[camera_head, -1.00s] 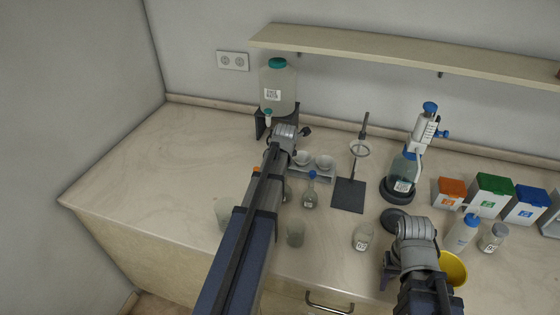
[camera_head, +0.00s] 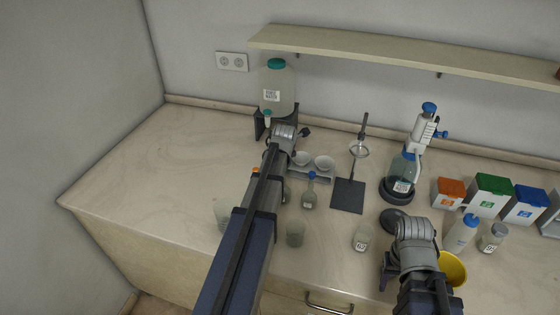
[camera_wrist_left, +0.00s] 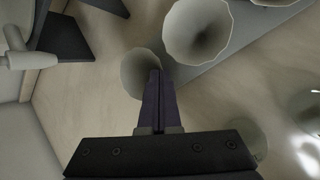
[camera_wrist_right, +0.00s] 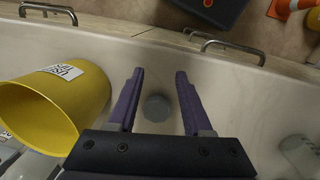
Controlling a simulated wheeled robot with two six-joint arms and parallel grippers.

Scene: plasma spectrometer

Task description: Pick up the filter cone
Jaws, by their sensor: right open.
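The filter cones are whitish funnels. Two of them (camera_head: 302,158) (camera_head: 324,162) show in the head view in a grey rack (camera_head: 318,178), to the right of my left arm's end. In the left wrist view, a wide-mouthed cone (camera_wrist_left: 198,32) sits in the rack, and a smaller-looking cone (camera_wrist_left: 140,73) is at my left gripper (camera_wrist_left: 156,72). Those fingers are closed together over this cone's right edge and appear to pinch its wall. The head view hides this contact behind the arm. My right gripper (camera_wrist_right: 159,72) is open and empty above the counter's front edge.
A dark stand with a water jug (camera_head: 277,88) is behind my left gripper. A flask (camera_head: 310,193), beakers (camera_head: 295,233) and a ring stand (camera_head: 348,195) surround the rack. The counter's far left is clear.

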